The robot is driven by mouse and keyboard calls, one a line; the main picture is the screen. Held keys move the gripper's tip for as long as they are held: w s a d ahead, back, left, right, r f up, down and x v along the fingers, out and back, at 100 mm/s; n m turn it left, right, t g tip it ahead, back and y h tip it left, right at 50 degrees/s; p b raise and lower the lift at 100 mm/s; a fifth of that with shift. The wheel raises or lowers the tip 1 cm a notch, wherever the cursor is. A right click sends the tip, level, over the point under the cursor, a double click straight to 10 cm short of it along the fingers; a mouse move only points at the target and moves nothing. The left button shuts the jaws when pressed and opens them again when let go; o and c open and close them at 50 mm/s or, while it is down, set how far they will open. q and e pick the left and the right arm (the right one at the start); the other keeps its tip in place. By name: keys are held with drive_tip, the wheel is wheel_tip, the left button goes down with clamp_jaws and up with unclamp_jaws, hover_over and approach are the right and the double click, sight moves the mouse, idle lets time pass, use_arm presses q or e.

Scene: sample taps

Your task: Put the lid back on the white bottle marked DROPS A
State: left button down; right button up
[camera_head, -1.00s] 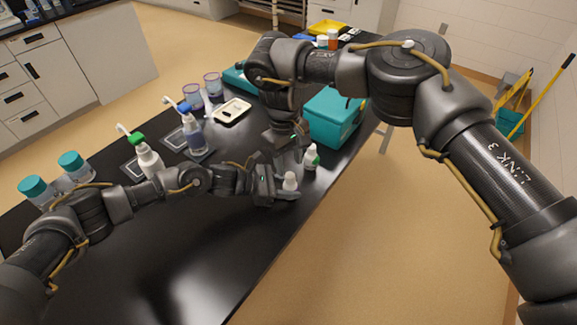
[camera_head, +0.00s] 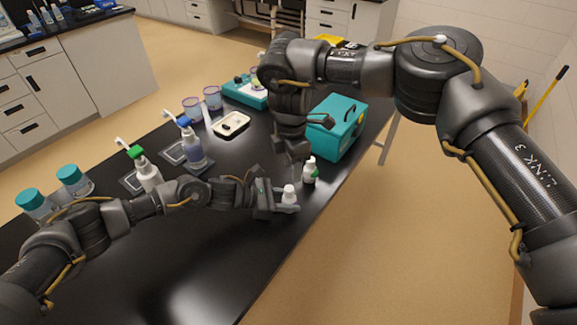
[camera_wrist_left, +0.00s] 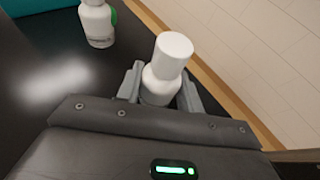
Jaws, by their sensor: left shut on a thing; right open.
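A small white bottle (camera_head: 289,198) stands upright near the table's right edge. My left gripper (camera_head: 284,205) is shut around its body, and the left wrist view shows the bottle (camera_wrist_left: 156,88) between both fingers. A white cylindrical lid (camera_wrist_left: 173,50) sits on top of it. I cannot tell how tightly it is seated. My right gripper (camera_head: 292,152) is open, pointing down above and behind this bottle, apart from it. A second small white bottle (camera_head: 309,172) with a green patch stands just behind, also in the left wrist view (camera_wrist_left: 98,22). I cannot read either label.
A teal box (camera_head: 342,122) stands behind the small bottles. Two pump bottles, one white (camera_head: 148,174) and one bluish (camera_head: 192,150), stand left, with teal-lidded jars (camera_head: 73,182) farther left. A pale tray (camera_head: 231,124) lies behind. The front table surface is clear.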

sight(289, 188)
drive_tip(key=n, duration=0.5)
drive_tip(key=shift+s+r, duration=0.1)
drive_tip(key=n, duration=0.8)
drive_tip(key=shift+s+a, duration=0.15)
drive_tip(key=shift+s, duration=0.05)
drive_tip(key=n, duration=0.7)
drive_tip(key=shift+s+a, duration=0.15)
drive_tip(key=shift+a, duration=0.05)
drive_tip(key=n, duration=0.4)
drive_tip(key=shift+n, duration=0.3)
drive_tip(key=shift+f, duration=4.1)
